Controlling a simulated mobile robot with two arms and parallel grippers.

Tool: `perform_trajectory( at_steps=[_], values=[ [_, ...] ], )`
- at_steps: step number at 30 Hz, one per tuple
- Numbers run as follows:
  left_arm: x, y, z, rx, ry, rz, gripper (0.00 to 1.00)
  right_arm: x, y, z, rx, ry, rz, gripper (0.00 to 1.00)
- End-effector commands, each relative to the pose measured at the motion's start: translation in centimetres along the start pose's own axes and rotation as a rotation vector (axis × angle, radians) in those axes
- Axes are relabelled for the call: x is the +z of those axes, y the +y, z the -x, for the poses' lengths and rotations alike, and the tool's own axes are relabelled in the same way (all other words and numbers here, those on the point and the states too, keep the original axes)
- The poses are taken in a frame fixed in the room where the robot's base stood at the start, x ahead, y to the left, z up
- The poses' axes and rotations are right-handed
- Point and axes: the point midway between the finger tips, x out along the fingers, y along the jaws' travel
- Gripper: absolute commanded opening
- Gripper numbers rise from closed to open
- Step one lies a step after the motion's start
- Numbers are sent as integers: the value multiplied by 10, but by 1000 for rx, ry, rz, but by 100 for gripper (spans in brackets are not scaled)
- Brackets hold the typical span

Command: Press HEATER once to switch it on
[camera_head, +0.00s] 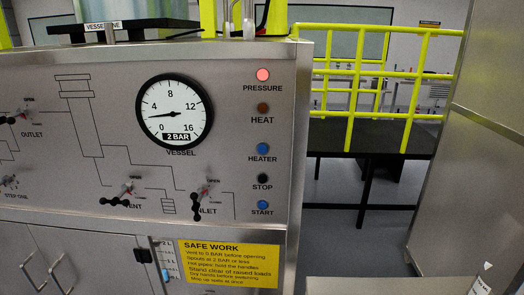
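The HEATER button (263,149) is a blue round button on the right side of the grey metal panel (230,85). Its label is just below it. Above it are the HEAT lamp (263,108), dark reddish brown, and the PRESSURE lamp (263,75), lit pinkish red. Below it are the black STOP button (262,178) and the blue START button (262,205). Neither gripper shows in the head view.
A round VESSEL gauge (174,111) has its needle a little below 4. INLET (201,191) and VENT (124,193) valve handles stick out lower left. A yellow SAFE WORK sign (229,264) is below. Yellow railings (380,75) stand behind at right.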

Motion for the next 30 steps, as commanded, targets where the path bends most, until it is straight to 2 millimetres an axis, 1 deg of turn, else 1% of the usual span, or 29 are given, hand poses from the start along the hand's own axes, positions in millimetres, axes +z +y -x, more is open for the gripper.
perform_trajectory(
  at_steps=[1, 3, 30],
  values=[
    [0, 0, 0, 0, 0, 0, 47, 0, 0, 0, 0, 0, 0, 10],
    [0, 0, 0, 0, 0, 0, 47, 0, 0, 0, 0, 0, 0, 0],
    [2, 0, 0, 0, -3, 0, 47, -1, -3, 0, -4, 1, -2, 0]
  ],
)
